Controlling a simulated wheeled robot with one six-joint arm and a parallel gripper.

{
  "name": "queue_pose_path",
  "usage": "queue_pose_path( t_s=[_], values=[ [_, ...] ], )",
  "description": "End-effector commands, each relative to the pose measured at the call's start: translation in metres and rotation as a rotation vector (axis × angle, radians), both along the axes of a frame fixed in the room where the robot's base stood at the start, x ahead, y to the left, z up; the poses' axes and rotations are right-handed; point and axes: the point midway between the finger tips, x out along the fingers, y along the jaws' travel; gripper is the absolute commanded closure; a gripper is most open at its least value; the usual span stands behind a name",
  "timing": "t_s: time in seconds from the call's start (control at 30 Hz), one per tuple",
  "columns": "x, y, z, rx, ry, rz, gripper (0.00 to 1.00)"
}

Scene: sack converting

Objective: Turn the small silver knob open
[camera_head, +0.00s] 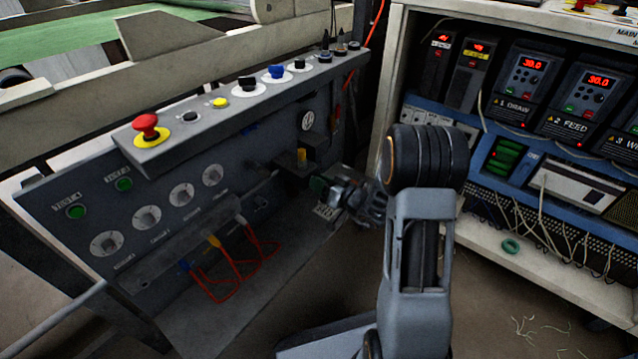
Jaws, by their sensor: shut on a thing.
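My gripper (338,193) reaches left from my arm to the lower right end of the grey control panel (85,195). It is shut on a small part there, taken to be the small silver knob. The jaws and the dim light mostly hide this part, so its turn position cannot be told. A dark green round piece (318,184) shows right at the jaws.
The panel has several white dials (182,194), green lamps (76,212) and red hoses (228,290). A red mushroom button (146,122) and other buttons line its top ledge. A cabinet with drives (525,85) and hanging wires stands right of my arm. Floor shows between them.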

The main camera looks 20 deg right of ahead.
Motion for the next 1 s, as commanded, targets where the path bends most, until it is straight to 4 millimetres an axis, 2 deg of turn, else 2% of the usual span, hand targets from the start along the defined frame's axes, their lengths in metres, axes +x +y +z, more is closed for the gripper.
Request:
queue_pose_path(
  t_s=[1.0],
  values=[
    [-0.0016, 0.0023, -0.0006, 0.780, 0.570, 0.005, 1.00]
  ],
)
